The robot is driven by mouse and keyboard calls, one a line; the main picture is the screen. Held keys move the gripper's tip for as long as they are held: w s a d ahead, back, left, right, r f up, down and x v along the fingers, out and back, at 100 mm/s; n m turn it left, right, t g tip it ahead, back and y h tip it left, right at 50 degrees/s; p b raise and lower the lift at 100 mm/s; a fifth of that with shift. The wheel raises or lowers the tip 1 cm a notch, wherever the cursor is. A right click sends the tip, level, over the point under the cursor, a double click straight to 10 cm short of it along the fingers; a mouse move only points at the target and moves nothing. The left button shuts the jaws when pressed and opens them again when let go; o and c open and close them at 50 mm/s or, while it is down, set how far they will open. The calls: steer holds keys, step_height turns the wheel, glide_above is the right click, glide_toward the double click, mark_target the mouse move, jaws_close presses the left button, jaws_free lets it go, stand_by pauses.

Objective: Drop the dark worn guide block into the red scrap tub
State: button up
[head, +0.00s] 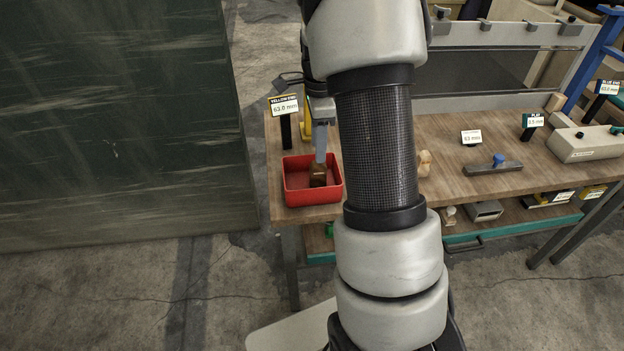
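The red scrap tub (313,197) stands on the left end of the wooden bench, open at the top. The dark brown guide block (318,176) shows within the tub's opening, at the tip of my gripper (320,160). My gripper points down over the tub and is seen nearly edge-on, so only one grey-blue finger shows clearly. The block meets the fingertip and appears held between the fingers. I cannot tell whether the block touches the tub's floor. My arm crosses the middle of the view and hides part of the bench.
A 63.0 mm sign (284,106) on a black post stands behind the tub. A large dark green panel (115,120) fills the left. On the bench's right lie a dark bar with a blue knob (495,167) and a beige device (588,145). A shelf runs below.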

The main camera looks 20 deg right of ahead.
step_height(320, 180, up, 14)
steer(key=p, duration=0.2)
steer(key=shift+f, duration=0.15)
steer(key=s+a+r+n+t, duration=0.3)
steer(key=s+a+r+n, duration=0.5)
steer(key=s+a+n, duration=0.3)
steer(key=s+a+f+n+t, duration=0.1)
steer(key=s+a+n+t, duration=0.2)
steer(key=s+n, duration=0.8)
step_height(320, 180, up, 14)
steer(key=s+p, duration=0.1)
steer(key=p, duration=1.3)
steer(key=shift+a+m, duration=0.2)
steer(key=shift+m, duration=0.2)
steer(key=shift+f, duration=0.15)
